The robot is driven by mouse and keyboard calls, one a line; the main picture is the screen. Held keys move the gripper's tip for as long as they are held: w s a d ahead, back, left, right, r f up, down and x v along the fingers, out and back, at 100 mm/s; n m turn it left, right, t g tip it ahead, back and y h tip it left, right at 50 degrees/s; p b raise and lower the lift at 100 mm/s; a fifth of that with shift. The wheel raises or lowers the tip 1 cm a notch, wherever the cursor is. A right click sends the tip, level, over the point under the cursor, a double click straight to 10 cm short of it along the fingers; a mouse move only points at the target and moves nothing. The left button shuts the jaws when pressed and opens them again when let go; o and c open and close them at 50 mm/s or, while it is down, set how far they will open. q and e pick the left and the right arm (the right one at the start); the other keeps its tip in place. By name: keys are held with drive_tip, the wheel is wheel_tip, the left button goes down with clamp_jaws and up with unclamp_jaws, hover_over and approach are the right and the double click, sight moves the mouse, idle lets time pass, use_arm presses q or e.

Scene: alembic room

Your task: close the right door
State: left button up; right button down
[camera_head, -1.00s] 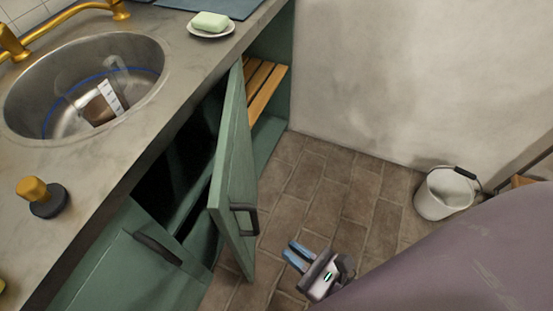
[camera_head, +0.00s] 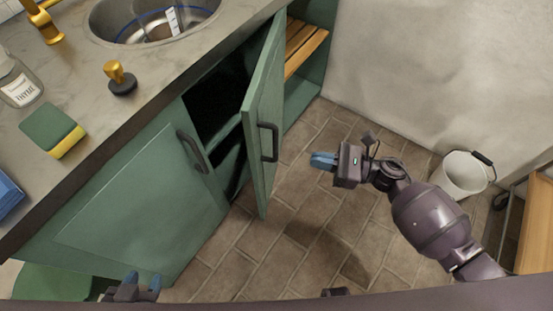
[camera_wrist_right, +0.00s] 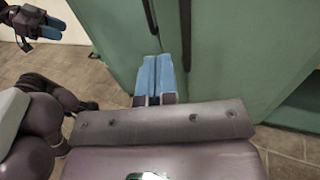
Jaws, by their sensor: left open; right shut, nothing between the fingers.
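The right door (camera_head: 263,90) is green with a dark handle (camera_head: 268,142). It stands swung open from the sink cabinet, its free edge toward me. In the right wrist view its green panel (camera_wrist_right: 250,50) fills the upper right. My right gripper (camera_head: 322,160) is shut and empty, to the right of the door's handle, with a visible gap. Its blue fingertips (camera_wrist_right: 155,75) point toward the green doors in the wrist view. My left gripper (camera_head: 140,290) is open and low at the bottom left, in front of the left door. It also shows in the wrist view (camera_wrist_right: 48,28).
The left door (camera_head: 140,210) looks shut, with its own handle (camera_head: 192,150). The counter above holds a sponge (camera_head: 52,130), a bottle (camera_head: 18,82) and a sink (camera_head: 155,22). A white bucket (camera_head: 462,175) stands by the wall. Tiled floor (camera_head: 300,245) is clear.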

sight(256, 146)
drive_tip(key=x, duration=1.3)
drive_tip(key=shift+w+f, duration=0.1)
drive_tip(key=shift+w, duration=0.15)
